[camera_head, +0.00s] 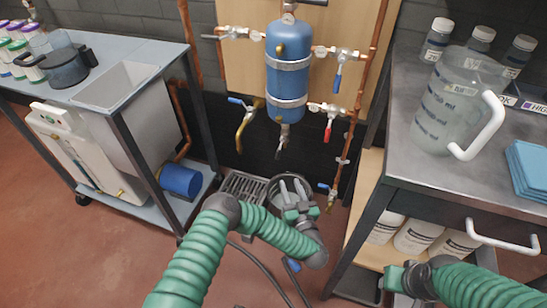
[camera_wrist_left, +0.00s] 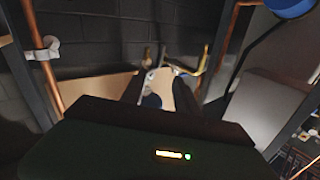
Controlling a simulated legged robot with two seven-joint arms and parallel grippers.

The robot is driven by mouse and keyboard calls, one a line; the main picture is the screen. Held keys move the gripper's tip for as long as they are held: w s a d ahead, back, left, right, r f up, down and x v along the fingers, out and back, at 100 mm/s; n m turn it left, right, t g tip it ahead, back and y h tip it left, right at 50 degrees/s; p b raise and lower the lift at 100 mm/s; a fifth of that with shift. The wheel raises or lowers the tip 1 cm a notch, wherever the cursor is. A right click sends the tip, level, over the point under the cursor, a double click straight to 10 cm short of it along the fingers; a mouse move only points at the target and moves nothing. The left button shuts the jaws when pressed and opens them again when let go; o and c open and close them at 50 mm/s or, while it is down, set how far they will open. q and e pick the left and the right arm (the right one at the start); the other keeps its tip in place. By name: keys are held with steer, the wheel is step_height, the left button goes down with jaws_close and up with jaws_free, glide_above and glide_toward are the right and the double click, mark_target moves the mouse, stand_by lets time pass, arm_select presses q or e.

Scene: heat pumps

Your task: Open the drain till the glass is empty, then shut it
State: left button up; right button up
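A blue vessel (camera_head: 288,70) hangs on a wooden board with valves around it. Below it is a small valve with a grey lever (camera_head: 281,146). A brass tap with a blue handle (camera_head: 242,122) is at its lower left. A red-handled valve (camera_head: 328,124) and blue-handled valves (camera_head: 338,78) are on the right. I cannot tell which is the drain, and no sight glass is clear. My left gripper (camera_head: 293,188) is open and empty, fingers up, below the vessel and in front of a dark bucket (camera_head: 307,187). My right gripper (camera_head: 394,279) is at the lower right; its fingers are unclear.
A floor grate (camera_head: 243,187) lies left of the bucket. A clear measuring jug (camera_head: 443,100) stands on the right metal table (camera_head: 402,163). A left bench (camera_head: 100,95) holds a sink. Copper pipes (camera_head: 365,90) run beside the vessel. Cables lie on the floor.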

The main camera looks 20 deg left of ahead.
mark_target(279, 155)
arm_select(q)
steer(key=b+x, duration=0.7)
steer(key=x, duration=0.8)
steer(key=shift+f+b, duration=0.2)
steer(key=shift+b, duration=0.2)
steer(key=shift+w+a+r, duration=0.15)
steer(key=shift+w+a, duration=0.1)
steer(key=shift+w, duration=0.1)
jaws_close()
